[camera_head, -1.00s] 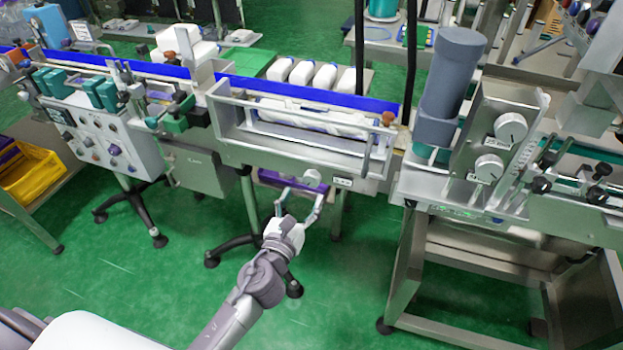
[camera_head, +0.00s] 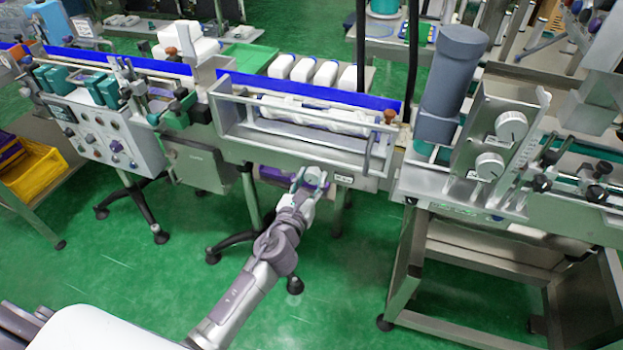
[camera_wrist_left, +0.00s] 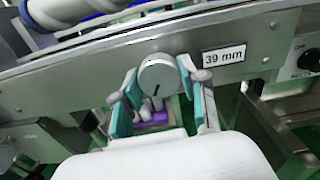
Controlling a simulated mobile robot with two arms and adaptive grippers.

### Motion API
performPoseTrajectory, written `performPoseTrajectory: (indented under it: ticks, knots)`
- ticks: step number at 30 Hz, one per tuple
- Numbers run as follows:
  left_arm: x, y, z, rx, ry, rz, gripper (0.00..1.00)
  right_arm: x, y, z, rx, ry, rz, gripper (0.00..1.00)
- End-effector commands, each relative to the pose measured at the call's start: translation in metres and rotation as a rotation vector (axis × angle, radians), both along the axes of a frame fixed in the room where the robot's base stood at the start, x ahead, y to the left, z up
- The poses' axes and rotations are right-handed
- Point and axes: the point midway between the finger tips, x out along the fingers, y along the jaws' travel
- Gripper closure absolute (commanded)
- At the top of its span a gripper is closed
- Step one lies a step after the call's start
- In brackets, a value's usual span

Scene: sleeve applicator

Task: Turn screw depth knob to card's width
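A round silver knob (camera_head: 314,175) sits on the front face of the middle machine section. In the left wrist view the knob (camera_wrist_left: 160,75) has a dark pointer mark slanting toward its lower left. A white card reading "39 mm" (camera_wrist_left: 223,57) is fixed to the right of it; the card (camera_head: 343,180) is small in the head view. My left gripper (camera_head: 310,181) is open at the knob, with its teal-padded fingers on either side. The right finger is close to the knob's edge; contact is unclear. My right gripper is not in view.
Two larger dials (camera_head: 511,126) are on a tilted plate at the right, beside a grey cylinder (camera_head: 452,75). A control panel (camera_head: 110,140) with several small knobs stands at the left. A purple part (camera_wrist_left: 150,127) lies below the knob. Green floor is open in front.

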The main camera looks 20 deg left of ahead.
Motion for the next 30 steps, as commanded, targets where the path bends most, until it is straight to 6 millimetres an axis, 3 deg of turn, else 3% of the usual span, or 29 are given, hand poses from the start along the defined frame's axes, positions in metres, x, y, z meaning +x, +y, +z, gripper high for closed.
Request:
performPoseTrajectory:
  ticks: [3, 14, 30]
  knots:
    - [-0.0002, 0.0000, -0.0001, 0.000, 0.000, 0.000, 0.92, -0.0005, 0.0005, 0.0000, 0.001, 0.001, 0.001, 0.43]
    - [-0.0002, -0.0001, -0.0004, -0.068, 0.002, 0.000, 0.92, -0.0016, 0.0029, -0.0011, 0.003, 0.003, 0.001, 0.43]
    - [-0.0003, -0.0010, -0.0004, -0.519, 0.017, -0.001, 0.92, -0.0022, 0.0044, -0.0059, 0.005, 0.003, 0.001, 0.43]
